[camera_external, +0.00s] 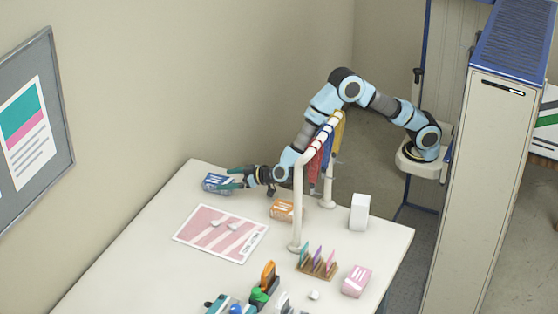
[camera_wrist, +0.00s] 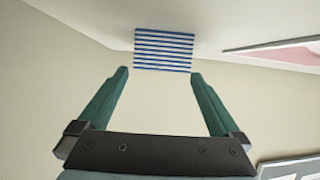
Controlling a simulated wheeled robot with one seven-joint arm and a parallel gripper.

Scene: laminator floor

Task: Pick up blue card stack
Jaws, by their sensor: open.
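The blue card stack (camera_external: 212,183) lies near the far left edge of the white table, close to the wall. In the wrist view its blue-and-white striped side (camera_wrist: 164,50) shows just beyond my fingertips, centred between them. My gripper (camera_external: 232,178) reaches over the table from the right with its green fingers at the stack. In the wrist view my gripper (camera_wrist: 158,75) is open, with nothing between the fingers. Whether a finger touches the stack cannot be told.
A pink printed sheet (camera_external: 221,234) lies flat in front. A white rail (camera_external: 297,205) with coloured hanging strips stands beside my arm. A pink stack (camera_external: 356,281), white block (camera_external: 359,212) and wooden card holder (camera_external: 317,265) stand right.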

